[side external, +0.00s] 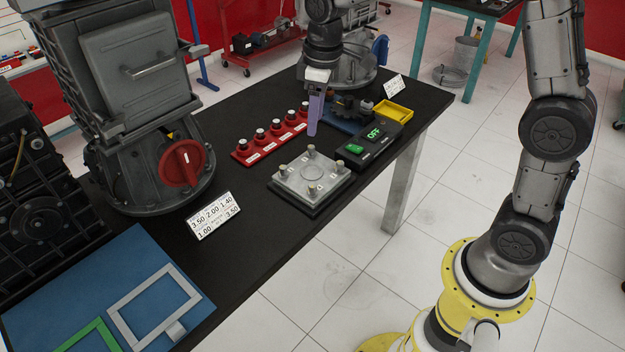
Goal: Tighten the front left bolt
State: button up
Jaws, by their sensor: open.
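A grey square metal plate (327,189) on a dark base lies near the table's right edge, with several upright bolts near its corners. One bolt (283,170) stands at the plate's left in the picture. How far each bolt is screwed in is too small to tell, and which side counts as front is not marked legibly. My gripper (314,130) points down with purple fingers, behind the plate and near the right end of the red strip. It is open and holds nothing visible. The fingers overlap in this view, so the gap between them is hidden.
A big grey machine with a red knob (181,163) stands left.

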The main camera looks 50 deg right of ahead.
jog(key=g, duration=0.1)
send_over(313, 185)
notch_tip(313, 185, down, 5)
notch_tip(313, 185, down, 14)
jog(key=shift+r, duration=0.15)
dwell(0.3)
grip_shut()
